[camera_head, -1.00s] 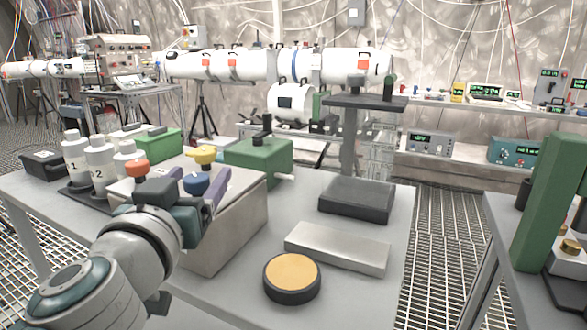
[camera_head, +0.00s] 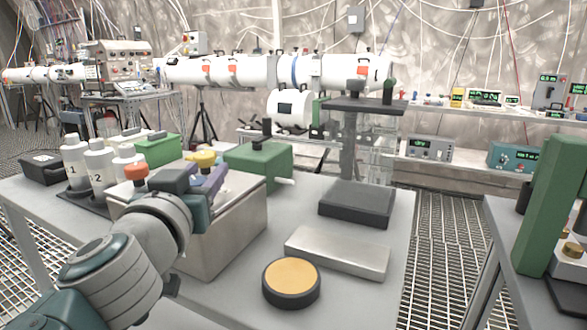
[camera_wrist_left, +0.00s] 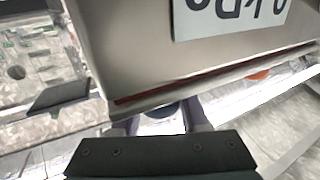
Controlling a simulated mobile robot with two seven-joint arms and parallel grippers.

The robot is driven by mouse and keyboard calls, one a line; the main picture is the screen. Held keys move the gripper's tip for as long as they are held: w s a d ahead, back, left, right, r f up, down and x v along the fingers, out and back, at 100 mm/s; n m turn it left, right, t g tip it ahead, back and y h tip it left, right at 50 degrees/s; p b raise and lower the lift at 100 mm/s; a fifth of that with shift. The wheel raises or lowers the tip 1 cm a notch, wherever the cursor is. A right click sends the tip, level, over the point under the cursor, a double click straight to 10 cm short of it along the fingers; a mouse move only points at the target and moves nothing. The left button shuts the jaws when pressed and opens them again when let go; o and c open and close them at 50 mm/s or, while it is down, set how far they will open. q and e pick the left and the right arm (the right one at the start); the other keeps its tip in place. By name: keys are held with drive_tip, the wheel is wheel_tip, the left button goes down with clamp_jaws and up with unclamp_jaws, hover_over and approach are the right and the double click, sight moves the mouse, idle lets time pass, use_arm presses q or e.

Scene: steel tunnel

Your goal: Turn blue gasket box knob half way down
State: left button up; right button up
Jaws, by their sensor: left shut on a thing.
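The grey box (camera_head: 225,235) stands on the near table and carries an orange knob (camera_head: 137,173), a yellow knob (camera_head: 203,158) and a blue knob (camera_head: 198,180). My left gripper (camera_head: 195,180) reaches over the box's near edge and is shut on the blue knob, with its fingers on either side. Fingers and wrist hide most of that knob in the head view. In the left wrist view a little dark blue of the blue knob (camera_wrist_left: 160,111) shows between the fingers, below the box's labelled face (camera_wrist_left: 190,50). My right gripper is out of view.
White numbered bottles (camera_head: 98,162) stand left of the box, and a green box (camera_head: 258,165) stands behind it. A black block (camera_head: 356,203), a metal plate (camera_head: 337,252) and a yellow-topped disc (camera_head: 291,282) lie to the right. Bare table lies between these and the box.

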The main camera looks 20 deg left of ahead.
use_arm(q)
clamp_jaws()
drive_tip(key=shift+h, duration=0.3)
